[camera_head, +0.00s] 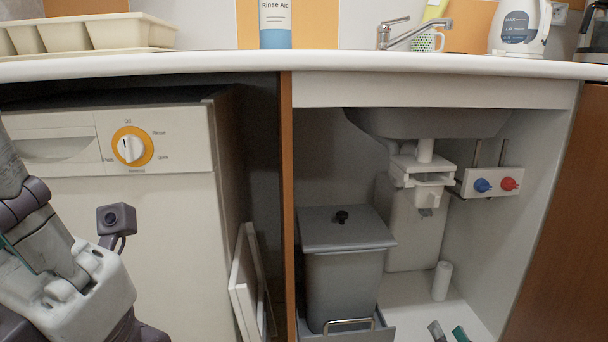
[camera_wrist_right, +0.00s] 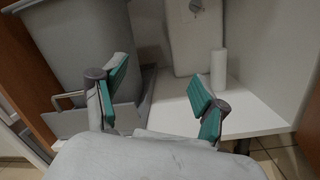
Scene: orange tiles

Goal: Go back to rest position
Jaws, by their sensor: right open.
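My right gripper (camera_head: 449,333) shows only its fingertips at the bottom edge of the head view, in front of the open sink cabinet. In the right wrist view the same gripper (camera_wrist_right: 158,82) has its two teal-padded fingers spread wide, with nothing between them. My left arm comes in at the lower left of the head view, in front of the dishwasher. Its wrist and a small camera show, but its gripper fingers are out of view.
A lidded grey bin (camera_head: 343,275) stands in the open cabinet; it also shows in the right wrist view (camera_wrist_right: 85,60). A white cylinder (camera_head: 441,281) stands on the cabinet floor. The white dishwasher (camera_head: 170,240) is at left. The countertop (camera_head: 330,66) spans above.

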